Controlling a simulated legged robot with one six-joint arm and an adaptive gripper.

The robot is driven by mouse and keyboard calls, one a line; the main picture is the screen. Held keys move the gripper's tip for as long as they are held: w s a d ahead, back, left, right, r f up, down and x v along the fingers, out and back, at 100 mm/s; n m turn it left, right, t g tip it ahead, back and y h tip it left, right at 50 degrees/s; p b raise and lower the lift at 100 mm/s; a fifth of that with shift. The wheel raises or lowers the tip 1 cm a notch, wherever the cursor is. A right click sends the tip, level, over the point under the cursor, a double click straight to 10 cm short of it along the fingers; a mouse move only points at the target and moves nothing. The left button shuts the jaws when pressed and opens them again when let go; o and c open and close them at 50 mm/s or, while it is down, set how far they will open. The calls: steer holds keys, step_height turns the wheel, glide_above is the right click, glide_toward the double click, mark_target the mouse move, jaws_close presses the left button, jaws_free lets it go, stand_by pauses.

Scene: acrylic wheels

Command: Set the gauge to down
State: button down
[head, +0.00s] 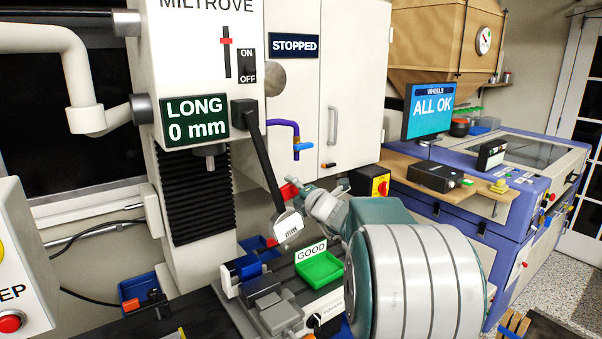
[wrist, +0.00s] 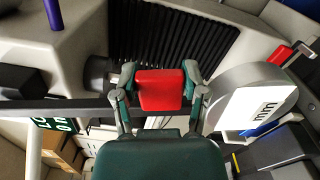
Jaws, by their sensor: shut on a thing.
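The gauge is a dark bar (head: 263,158) that hangs from a black pivot block on the white machine and slants down to the right. Its lower end is a pale rounded head (head: 287,226) marked "mm". In the wrist view the gauge head (wrist: 255,100) is at the right and the dark bar runs left behind the fingers. A red grip (head: 288,191) sits on the bar. My gripper (head: 298,190) is shut on this red grip, which shows between both fingers in the wrist view (wrist: 160,90). My wrist hides part of the bench behind it.
A display (head: 195,121) on the machine reads "LONG 0 mm". Below the gauge head are a blue-and-black fixture (head: 244,268) and a green tray (head: 319,268) labelled "GOOD". A black bellows column (head: 195,195) stands to the left. A sign (head: 294,45) reads "STOPPED".

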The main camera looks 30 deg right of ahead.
steer(key=shift+s+a+f+m, duration=0.1)
steer(key=shift+a+f+m, duration=0.45)
steer(key=shift+a, duration=0.45)
steer(key=shift+w+a+f+m, duration=0.1)
steer(key=shift+a+f+m, duration=0.3)
steer(key=shift+a+m, duration=0.45)
steer(key=shift+s+a+f+m, duration=0.1)
steer(key=shift+a+f+m, duration=0.35)
steer(key=shift+a, duration=0.7)
steer(key=shift+f, duration=0.1)
steer(key=shift+c, duration=0.6)
jaws_free()
steer(key=shift+r, duration=0.2)
steer(key=s, duration=1.2)
steer(key=shift+d, duration=0.15)
